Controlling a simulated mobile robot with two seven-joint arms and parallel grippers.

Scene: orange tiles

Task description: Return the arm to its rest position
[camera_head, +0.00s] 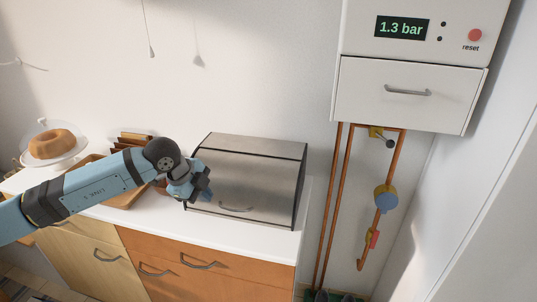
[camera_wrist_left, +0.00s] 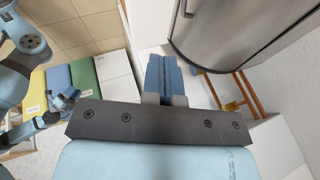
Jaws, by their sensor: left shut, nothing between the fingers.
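My left arm comes in from the left in the head view, above the white counter (camera_head: 150,222). My left gripper (camera_head: 207,194) is in front of the left end of the metal bread box (camera_head: 250,178). I cannot tell whether it touches the box. In the left wrist view its blue fingers (camera_wrist_left: 165,78) are together, with nothing between them. The bread box shows at the upper right there, its lid closed in the head view.
A cake on a stand (camera_head: 50,145) and a wooden tray (camera_head: 128,196) are on the counter's left. Orange drawers (camera_head: 195,270) are below. A white boiler (camera_head: 410,75) with copper pipes (camera_head: 335,205) is on the right. The wall above the box is clear but for hanging cords.

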